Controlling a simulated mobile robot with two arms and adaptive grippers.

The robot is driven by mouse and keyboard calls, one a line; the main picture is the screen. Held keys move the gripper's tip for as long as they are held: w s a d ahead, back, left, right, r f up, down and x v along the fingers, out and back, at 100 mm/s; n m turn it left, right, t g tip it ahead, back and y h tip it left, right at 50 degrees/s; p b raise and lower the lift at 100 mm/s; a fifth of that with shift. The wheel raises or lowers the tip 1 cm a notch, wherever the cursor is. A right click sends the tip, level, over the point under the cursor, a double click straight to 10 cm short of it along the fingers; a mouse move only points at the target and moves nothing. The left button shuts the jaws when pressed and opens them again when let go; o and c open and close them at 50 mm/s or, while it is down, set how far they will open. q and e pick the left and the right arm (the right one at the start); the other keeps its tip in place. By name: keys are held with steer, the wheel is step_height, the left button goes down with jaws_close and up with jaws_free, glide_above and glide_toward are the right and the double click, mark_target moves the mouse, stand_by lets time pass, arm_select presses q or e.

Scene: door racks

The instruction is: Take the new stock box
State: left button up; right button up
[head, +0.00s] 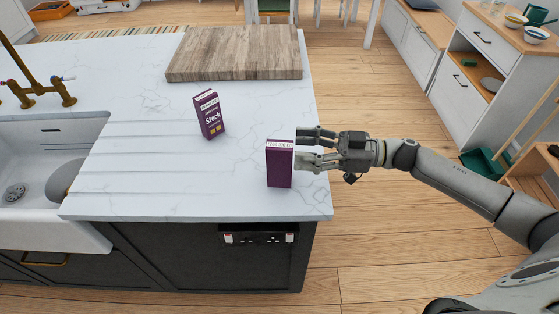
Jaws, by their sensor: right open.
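A purple box (279,167) stands upright near the front right corner of the white marble counter. A second purple box (211,117), with "Stock" in white letters on its front, stands further back and left, turned at an angle. My right gripper (301,147) is open, its fingers pointing left at the right side of the nearer box. The fingertips are at or very near that box's edge; I cannot tell whether they touch it. My left gripper is not in view.
A wooden board (236,54) lies on the counter (130,120) at the back. A white sink (40,165) with a brass tap (38,92) is at the left. The counter's right edge is just under my right gripper. Wooden floor lies beyond it.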

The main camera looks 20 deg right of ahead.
mark_target(279, 150)
steer(key=p+x, duration=0.2)
steer(key=x, duration=0.3)
steer(key=shift+s+a+f, duration=0.15)
steer(key=shift+f, duration=0.05)
steer(key=shift+w+a+f, duration=0.15)
steer(key=shift+w+a, duration=0.05)
steer(key=shift+a, duration=0.2)
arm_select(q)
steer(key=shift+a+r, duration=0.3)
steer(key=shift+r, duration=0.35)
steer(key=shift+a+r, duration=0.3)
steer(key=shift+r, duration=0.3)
arm_select(e)
jaws_close()
